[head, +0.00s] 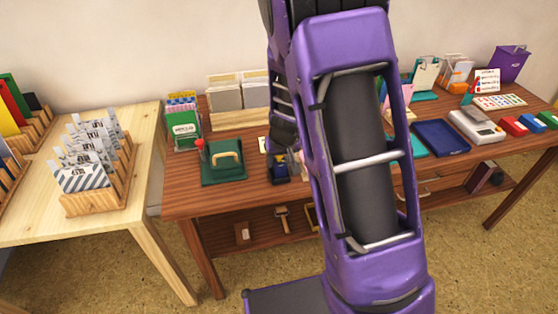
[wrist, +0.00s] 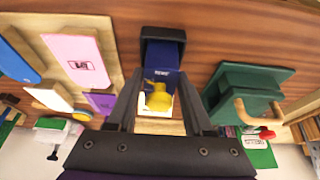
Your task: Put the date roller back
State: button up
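In the wrist view, a dark blue boxy item with white lettering (wrist: 162,76) and a round yellow knob (wrist: 158,98) lies between my gripper's fingers; it looks like the date roller, but I cannot be sure. My gripper (wrist: 161,78) has its fingers apart on either side of it. Whether they touch it is unclear. A black open-topped holder or pad (wrist: 163,44) is directly beyond the blue item, touching or very close. In the head view, my arm hides most of this spot; only a dark item with yellow (head: 279,170) shows beside it.
A pink card (wrist: 76,58) lies on a wooden board on the other side. The wooden table (head: 185,190) has bare front space.

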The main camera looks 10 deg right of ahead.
jog(key=shift+o, duration=1.4)
jog(key=shift+r, duration=0.15)
jog(key=shift+r+p, duration=0.3)
jog(key=shift+p, duration=0.05)
jog(key=p+v, duration=0.4)
jog(key=v, duration=0.7)
jog(key=shift+s+r, duration=0.2)
jog(key=shift+s, duration=0.1)
